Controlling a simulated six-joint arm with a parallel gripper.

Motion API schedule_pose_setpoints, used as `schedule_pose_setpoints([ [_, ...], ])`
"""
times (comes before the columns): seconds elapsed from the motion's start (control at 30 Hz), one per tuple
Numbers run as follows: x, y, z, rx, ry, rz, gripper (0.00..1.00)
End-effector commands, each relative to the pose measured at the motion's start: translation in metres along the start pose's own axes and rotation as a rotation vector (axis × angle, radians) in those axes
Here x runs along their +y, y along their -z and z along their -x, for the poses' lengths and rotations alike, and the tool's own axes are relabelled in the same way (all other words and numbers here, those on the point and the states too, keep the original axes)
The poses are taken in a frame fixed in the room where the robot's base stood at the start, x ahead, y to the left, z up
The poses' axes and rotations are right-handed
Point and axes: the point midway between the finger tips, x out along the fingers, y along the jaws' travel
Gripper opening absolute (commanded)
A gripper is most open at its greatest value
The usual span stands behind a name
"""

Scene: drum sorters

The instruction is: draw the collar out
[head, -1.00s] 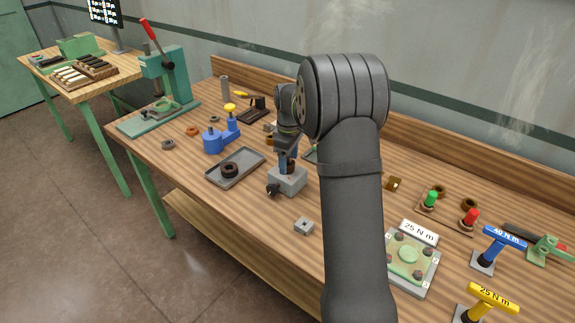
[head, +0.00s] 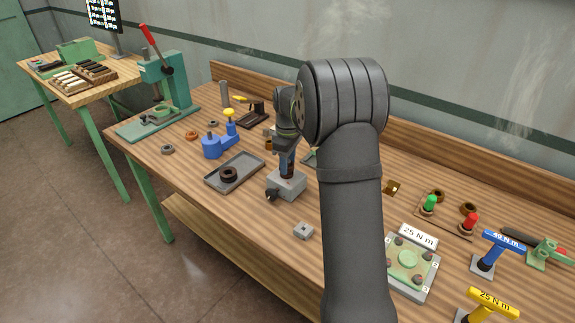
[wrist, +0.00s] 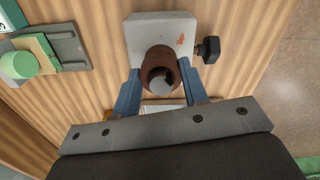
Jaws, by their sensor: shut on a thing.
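The brown collar (wrist: 158,70) sits around a grey pin (wrist: 165,77) over a pale grey block (wrist: 160,27) in the wrist view. My gripper (wrist: 160,90) has its two blue fingers on opposite sides of the collar and is shut on it. In the head view my gripper (head: 287,163) points down over the grey block (head: 287,187), and the fingers partly hide the collar. A black knob (wrist: 209,49) sticks out of the block's side. How far along the pin the collar sits cannot be told.
A grey tray (head: 246,178) with a dark ring (head: 228,174) stands left of the block. A blue fixture (head: 212,147) stands behind the tray. A green plate fixture (head: 408,260) lies to the right.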

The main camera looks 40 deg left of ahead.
Motion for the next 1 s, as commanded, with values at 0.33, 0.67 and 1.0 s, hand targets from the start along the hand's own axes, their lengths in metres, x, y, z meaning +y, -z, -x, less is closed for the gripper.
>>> schedule_pose_setpoints([
  [0.33,0.001,-0.027,0.046,0.001,-0.002,-0.004,0.12],
  [0.67,0.004,-0.09,0.084,0.0,-0.001,-0.004,0.12],
  [1.0,0.004,-0.117,0.099,-0.001,0.001,0.0,0.12],
])
